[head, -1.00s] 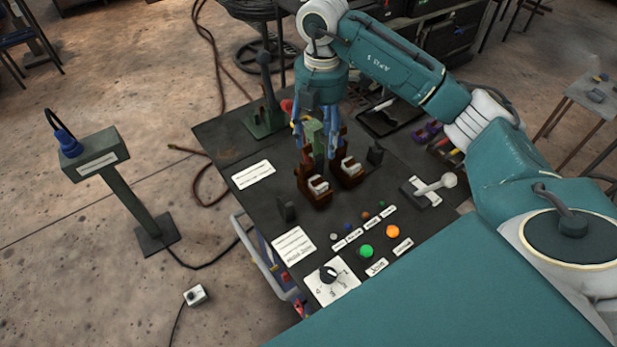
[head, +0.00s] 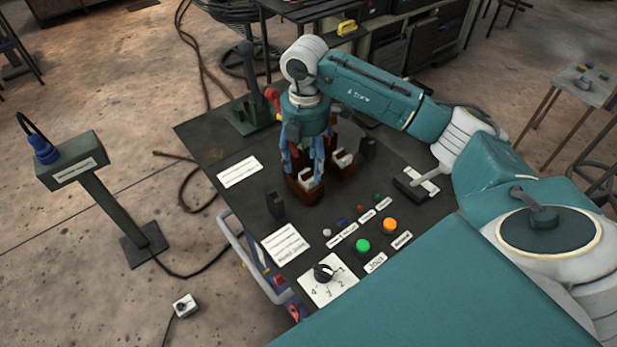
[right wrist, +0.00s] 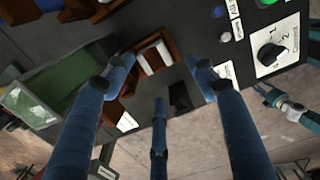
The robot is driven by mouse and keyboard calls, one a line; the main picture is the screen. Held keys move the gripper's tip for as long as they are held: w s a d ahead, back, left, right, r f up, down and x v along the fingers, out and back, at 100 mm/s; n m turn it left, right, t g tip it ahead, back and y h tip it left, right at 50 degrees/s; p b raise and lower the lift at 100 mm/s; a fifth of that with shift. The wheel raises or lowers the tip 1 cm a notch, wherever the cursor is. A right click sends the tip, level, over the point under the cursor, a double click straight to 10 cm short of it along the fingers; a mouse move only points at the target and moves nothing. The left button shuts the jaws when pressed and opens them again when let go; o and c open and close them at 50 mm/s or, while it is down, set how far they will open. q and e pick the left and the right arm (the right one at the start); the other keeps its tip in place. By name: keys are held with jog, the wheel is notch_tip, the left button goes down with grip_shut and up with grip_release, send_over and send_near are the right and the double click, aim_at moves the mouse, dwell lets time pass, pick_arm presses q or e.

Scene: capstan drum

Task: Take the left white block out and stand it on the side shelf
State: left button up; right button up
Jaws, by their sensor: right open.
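Two brown holders with white blocks stand on the dark console top. The left white block (head: 307,178) sits in the nearer left holder (head: 301,192), and the right white block (head: 342,159) in the other. My right gripper (head: 303,166) is open and empty, pointing down close over the left holder. I cannot pick out the side shelf.
The console (head: 225,205) has a small dark upright (head: 275,205) left of the holders and another (head: 366,148) to their right. Coloured buttons (head: 363,245) and a dial (head: 324,272) lie in front. A green lever stand (head: 250,115) is behind left.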

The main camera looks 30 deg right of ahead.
aim_at(307, 179)
jog(key=f, duration=0.1)
jog(key=f+p, duration=0.1)
jog(key=f, duration=0.1)
jog(key=f+p, duration=0.1)
jog(key=f, duration=0.1)
jog(key=shift+w+d, duration=0.2)
jog(key=shift+d, duration=0.05)
jog(key=shift+f, duration=0.25)
grip_shut()
